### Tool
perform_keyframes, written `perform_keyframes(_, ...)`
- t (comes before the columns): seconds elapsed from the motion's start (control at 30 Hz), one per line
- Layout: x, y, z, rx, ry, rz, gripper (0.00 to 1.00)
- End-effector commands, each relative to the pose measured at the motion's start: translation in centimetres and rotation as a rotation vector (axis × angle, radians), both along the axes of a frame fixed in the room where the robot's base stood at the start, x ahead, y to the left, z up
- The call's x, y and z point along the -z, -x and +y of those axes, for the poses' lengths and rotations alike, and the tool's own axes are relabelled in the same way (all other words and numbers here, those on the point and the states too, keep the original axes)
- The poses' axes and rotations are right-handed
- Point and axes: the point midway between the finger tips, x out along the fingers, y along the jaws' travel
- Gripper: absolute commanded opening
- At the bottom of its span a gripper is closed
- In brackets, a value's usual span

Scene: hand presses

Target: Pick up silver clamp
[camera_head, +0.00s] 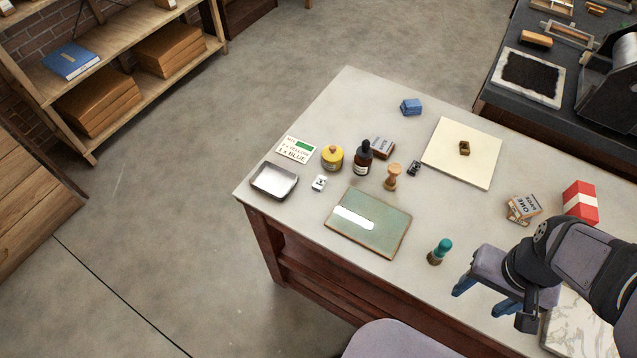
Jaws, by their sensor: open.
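A small pale silver block with a dark mark, which looks like the silver clamp (319,182), lies on the white table (300,215). It sits just right of the metal tray and below the yellow-lidded jar. My gripper (485,297) is open and empty at the lower right, over the table's front part. Its blue-tipped fingers point down and left. It is well apart from the clamp.
Near the clamp are a shallow metal tray (274,181), a yellow-lidded jar (332,158), a dark bottle (363,160), a wooden-handled stamp (392,178) and a green plate (369,223). A teal-topped object (440,251) stands between the plate and my gripper.

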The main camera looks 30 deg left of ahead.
Motion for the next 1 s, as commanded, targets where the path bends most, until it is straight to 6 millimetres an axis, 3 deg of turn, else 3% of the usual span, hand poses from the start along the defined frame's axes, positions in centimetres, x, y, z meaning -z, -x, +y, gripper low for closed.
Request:
perform_keyframes(0.13, 0.0, 0.0, 0.0, 0.0, 0.0, 0.0, 0.56)
perform_keyframes(0.17, 0.0, 0.0, 0.0, 0.0, 0.0, 0.0, 0.53)
perform_keyframes(0.2, 0.0, 0.0, 0.0, 0.0, 0.0, 0.0, 0.44)
perform_keyframes(0.57, -0.2, 0.0, 0.0, 0.0, 0.0, -0.001, 0.44)
perform_keyframes(0.67, -0.9, -0.1, 0.0, 0.0, 0.0, -0.004, 0.44)
perform_keyframes(0.97, -5.2, -0.1, 0.0, 0.0, 0.0, -0.007, 0.44)
perform_keyframes(1.0, -4.9, -0.8, 0.8, -0.017, -0.014, -0.022, 0.44)
